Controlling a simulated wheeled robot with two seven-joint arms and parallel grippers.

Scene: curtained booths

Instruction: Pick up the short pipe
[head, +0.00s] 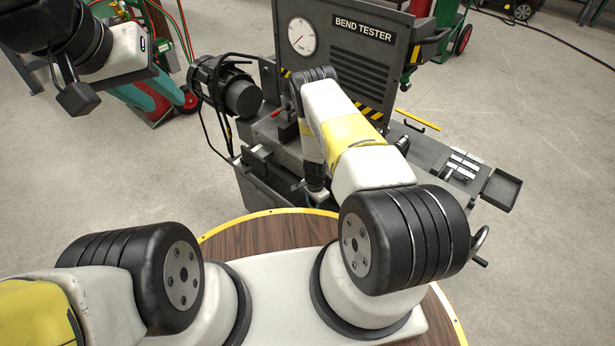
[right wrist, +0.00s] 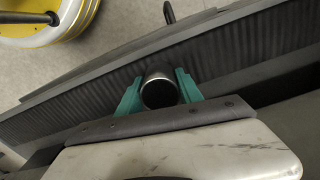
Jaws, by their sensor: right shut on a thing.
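The short pipe (right wrist: 160,91) shows end-on in the right wrist view as a dark cylinder with a shiny round rim. My right gripper (right wrist: 159,88) has a teal finger on each side of it and is shut on it, beside a dark ribbed surface. In the head view my right gripper (head: 318,194) is mostly hidden by its own wrist, low at the near side of the bend tester, and the pipe cannot be made out there. My left gripper (head: 150,92) is at the upper left, away from the machine. Its finger gap is unclear against the cart behind it.
The grey bend tester (head: 335,45) with a dial gauge stands ahead. A black motor (head: 228,88) juts from its left side. A shelf with a small dark tray (head: 501,189) sticks out at right. A red and green cart (head: 190,98) stands behind my left gripper. Open concrete floor lies at right.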

